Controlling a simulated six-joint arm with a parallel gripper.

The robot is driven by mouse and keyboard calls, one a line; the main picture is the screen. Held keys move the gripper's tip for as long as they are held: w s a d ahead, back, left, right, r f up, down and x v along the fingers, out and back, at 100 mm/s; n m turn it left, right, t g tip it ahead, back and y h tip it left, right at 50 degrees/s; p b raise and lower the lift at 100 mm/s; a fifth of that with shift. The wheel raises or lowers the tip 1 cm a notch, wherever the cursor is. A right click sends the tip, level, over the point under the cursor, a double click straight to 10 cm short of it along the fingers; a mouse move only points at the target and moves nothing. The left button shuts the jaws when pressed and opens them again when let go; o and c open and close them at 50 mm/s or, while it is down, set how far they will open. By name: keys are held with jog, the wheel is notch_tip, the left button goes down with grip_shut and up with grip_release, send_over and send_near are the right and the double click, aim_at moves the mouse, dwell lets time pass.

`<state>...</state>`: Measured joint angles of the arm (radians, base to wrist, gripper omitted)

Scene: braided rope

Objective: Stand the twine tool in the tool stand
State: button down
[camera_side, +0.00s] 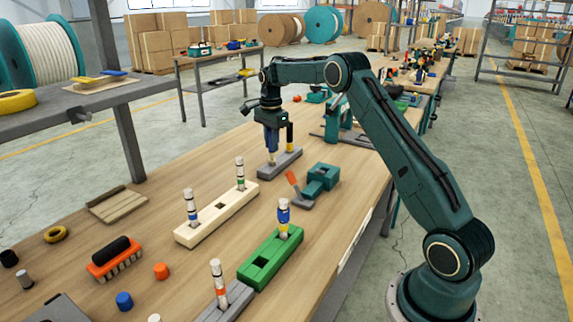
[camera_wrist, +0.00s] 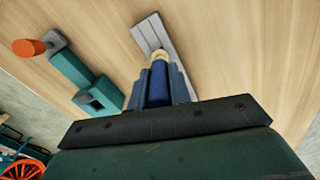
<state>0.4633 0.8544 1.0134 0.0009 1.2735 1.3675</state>
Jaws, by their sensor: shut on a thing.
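My gripper (camera_side: 272,148) is shut on an upright tool with a blue body and a pale tip. In the wrist view the tool (camera_wrist: 159,82) sits between the two blue-grey fingers. It is over or at a long grey stand (camera_side: 287,161), whose far part also shows in the wrist view (camera_wrist: 152,32).
A cream stand (camera_side: 212,218) holds two banded tools. A green stand (camera_side: 262,262) holds a blue-and-yellow tool, and a grey stand in front holds an orange-banded one. A teal block (camera_side: 322,175) with an orange-ended piece (camera_side: 293,184) lies right of my gripper.

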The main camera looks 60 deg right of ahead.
jog(key=shift+f, duration=0.4)
dwell(0.7)
jog(key=c, duration=1.2)
grip_release()
jog(key=shift+r, duration=0.1)
jog(key=shift+r, duration=6.8)
